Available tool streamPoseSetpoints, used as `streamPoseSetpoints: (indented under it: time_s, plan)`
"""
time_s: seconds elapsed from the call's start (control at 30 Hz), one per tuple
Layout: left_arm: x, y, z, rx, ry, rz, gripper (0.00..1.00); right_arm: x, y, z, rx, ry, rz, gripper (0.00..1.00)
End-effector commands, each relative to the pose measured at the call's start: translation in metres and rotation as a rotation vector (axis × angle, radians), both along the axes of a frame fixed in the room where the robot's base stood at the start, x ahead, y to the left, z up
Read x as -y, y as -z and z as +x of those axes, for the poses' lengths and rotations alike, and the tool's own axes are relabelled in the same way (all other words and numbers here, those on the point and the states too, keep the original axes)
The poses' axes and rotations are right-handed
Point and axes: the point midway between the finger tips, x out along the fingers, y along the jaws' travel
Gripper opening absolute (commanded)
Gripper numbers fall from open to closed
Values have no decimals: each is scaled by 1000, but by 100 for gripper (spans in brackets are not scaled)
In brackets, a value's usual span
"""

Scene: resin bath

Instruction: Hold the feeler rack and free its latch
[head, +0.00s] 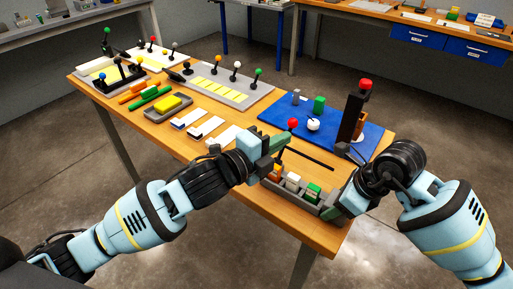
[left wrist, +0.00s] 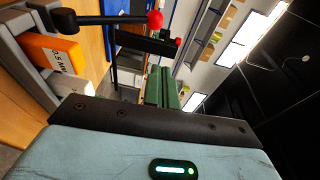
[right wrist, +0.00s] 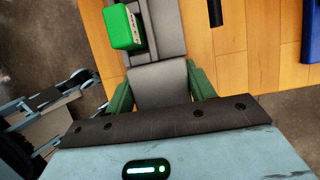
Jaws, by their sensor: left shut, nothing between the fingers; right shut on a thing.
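The feeler rack (head: 291,202) is a grey tray near the table's front right corner, holding orange, white and green blocks. A black lever with a red ball (head: 293,124), apparently its latch, rises at the rack's left end; the red ball (left wrist: 155,20) also shows in the left wrist view. My left gripper (head: 284,143) is shut and empty beside the lever, below the ball; contact cannot be told. My right gripper (head: 336,205) is shut on the rack's right end; in the right wrist view its green fingers flank the grey end block (right wrist: 160,84).
A blue mat (head: 275,118) behind the rack carries a dark post with a red top (head: 353,115), a white ball and small blocks. White plates (head: 207,128) and a grey board with ball-topped levers (head: 225,85) lie further left. A thin black strip (head: 310,159) lies behind the rack.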

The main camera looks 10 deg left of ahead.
Motion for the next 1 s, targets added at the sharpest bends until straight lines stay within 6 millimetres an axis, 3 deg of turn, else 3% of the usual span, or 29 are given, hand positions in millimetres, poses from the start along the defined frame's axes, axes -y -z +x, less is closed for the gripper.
streamPoseSetpoints:
  time_s: [0.2, 0.4, 0.77, 0.8, 0.93, 1.0]
  plan:
    - [-23, -8, -32, 0, 0, 1, 0, 0, 0, 0, 1, 1, 1, 24]
    - [-37, -14, -51, 0, 1, 0, 0, 0, 0, 0, 1, 1, 1, 24]
    - [-41, -17, -57, -1, 1, -1, 0, 0, -1, 1, 2, 2, 0, 24]
    - [-41, -17, -57, -1, 1, -1, 0, 0, -1, 1, 2, 2, 0, 60]
    - [-41, -16, -57, -1, 1, -1, 0, 0, -1, 1, 2, 2, 0, 77]
    - [-41, -16, -57, -1, 1, -1, 0, 0, 0, 0, 1, 1, 1, 80]
